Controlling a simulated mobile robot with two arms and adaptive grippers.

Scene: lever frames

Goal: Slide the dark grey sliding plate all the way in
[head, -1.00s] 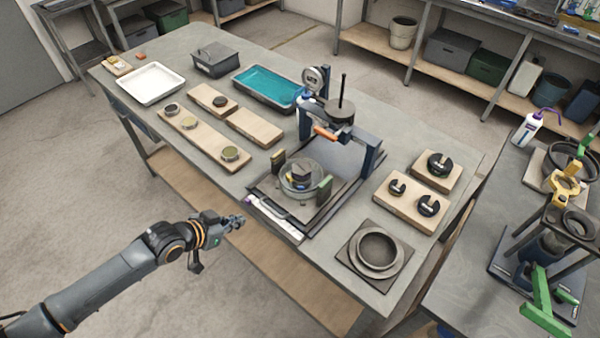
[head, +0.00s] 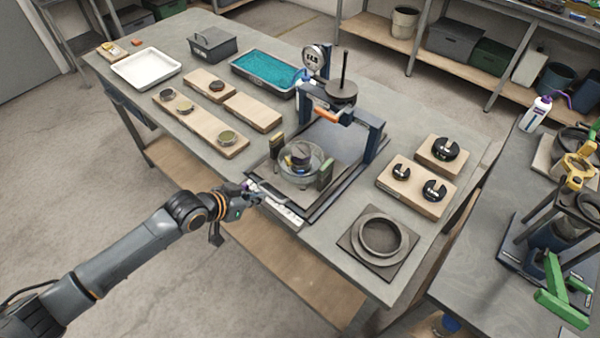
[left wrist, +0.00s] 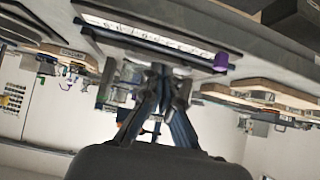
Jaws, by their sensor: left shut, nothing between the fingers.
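The dark grey sliding plate (head: 288,193) sits at the front of the blue press frame (head: 372,140) on the table. It carries a clear round dish (head: 301,166) with small items inside, between an olive block (head: 277,146) and a green block (head: 325,174). A white scale strip (head: 278,207) runs along the front, and it shows in the left wrist view (left wrist: 150,36). My left gripper (head: 254,190) is shut and empty, at the left end of the strip; I cannot tell whether it touches. It also shows in the wrist view (left wrist: 158,72). My right gripper is not in view.
A dial gauge (head: 314,58) and a dark round weight (head: 341,92) top the frame. Wooden boards (head: 203,124) lie left, and a weight board (head: 416,186) and ring plate (head: 379,240) lie right. Open floor lies before the table.

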